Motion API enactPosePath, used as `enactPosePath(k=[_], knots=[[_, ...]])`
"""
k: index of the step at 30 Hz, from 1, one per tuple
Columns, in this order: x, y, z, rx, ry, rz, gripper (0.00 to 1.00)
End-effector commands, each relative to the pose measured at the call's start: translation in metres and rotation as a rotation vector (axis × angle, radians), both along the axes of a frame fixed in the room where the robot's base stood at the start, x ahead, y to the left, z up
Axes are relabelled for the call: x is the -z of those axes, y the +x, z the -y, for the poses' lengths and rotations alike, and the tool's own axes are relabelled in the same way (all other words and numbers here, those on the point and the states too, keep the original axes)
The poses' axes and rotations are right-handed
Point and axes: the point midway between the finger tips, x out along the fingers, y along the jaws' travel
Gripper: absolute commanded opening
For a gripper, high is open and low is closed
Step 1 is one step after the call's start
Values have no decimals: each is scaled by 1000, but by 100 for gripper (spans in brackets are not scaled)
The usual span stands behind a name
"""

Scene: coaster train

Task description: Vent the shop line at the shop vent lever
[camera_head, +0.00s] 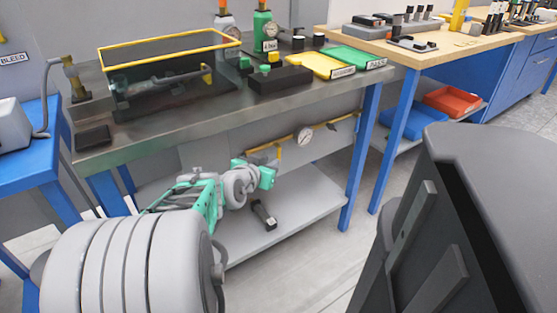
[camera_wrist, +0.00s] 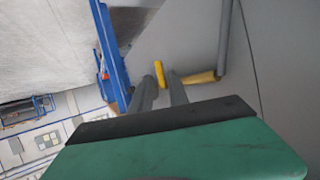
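A yellow lever (camera_wrist: 161,78) shows in the wrist view, in the gap between the tips of my gripper (camera_wrist: 161,84). The two grey fingers are apart, one on each side of it; I cannot tell whether either touches it. A yellow-tan pipe piece (camera_wrist: 199,77) lies just right of the fingers, joined to a grey pipe. In the head view, my gripper (camera_head: 267,173) reaches under the steel bench. A yellow pipe run with a round gauge (camera_head: 304,138) is on the panel behind it. No label naming the lever is readable.
The steel bench top (camera_head: 200,126) is above my arm and the grey lower shelf (camera_head: 290,215) below it. A dark cylinder-like object (camera_head: 263,214) lies on that shelf. A blue bench leg (camera_head: 362,155) stands to the right. A "BLEED" sign (camera_head: 14,58) is at far left.

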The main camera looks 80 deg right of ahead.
Motion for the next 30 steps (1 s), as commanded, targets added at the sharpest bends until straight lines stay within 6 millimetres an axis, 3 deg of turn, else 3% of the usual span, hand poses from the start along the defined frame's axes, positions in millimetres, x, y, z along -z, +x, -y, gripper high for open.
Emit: enactPosePath(k=[15, 23, 30], knots=[[27, -18, 66, 8, -3, -11, 21], [27, -18, 69, 6, -3, -10, 21], [27, -18, 69, 6, -3, -10, 2]])
